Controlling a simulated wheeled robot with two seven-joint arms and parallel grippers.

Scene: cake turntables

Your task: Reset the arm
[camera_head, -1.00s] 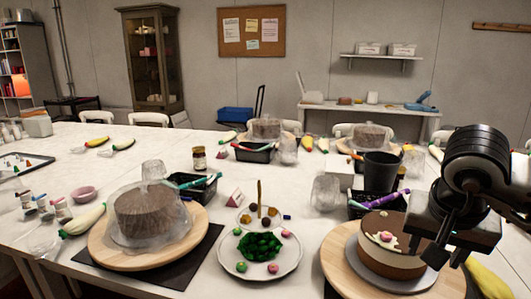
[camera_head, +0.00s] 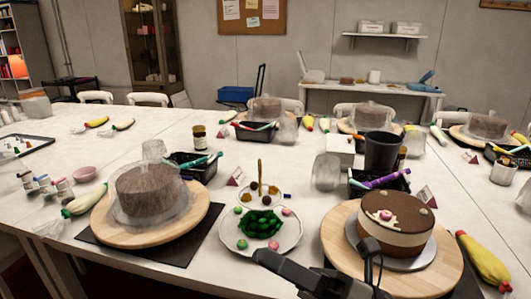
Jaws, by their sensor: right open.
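My right gripper (camera_head: 368,268) shows at the bottom of the head view, low in front of the right turntable. It is open, with nothing seen between its fingers. The decorated cake (camera_head: 395,226), with a brown top and pale band, sits on a silver board on the wooden turntable (camera_head: 340,245) at the right. The gripper overlaps the front left of this turntable in the picture; whether they touch I cannot tell. My left gripper is not in view.
A plate (camera_head: 233,240) with green and pink sweets stands left of the gripper. A plastic-covered brown cake (camera_head: 150,192) is on another turntable (camera_head: 110,225) at the left. A black cup (camera_head: 380,152) and black baskets (camera_head: 197,167) stand behind. A yellow piping bag (camera_head: 485,262) lies at the right.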

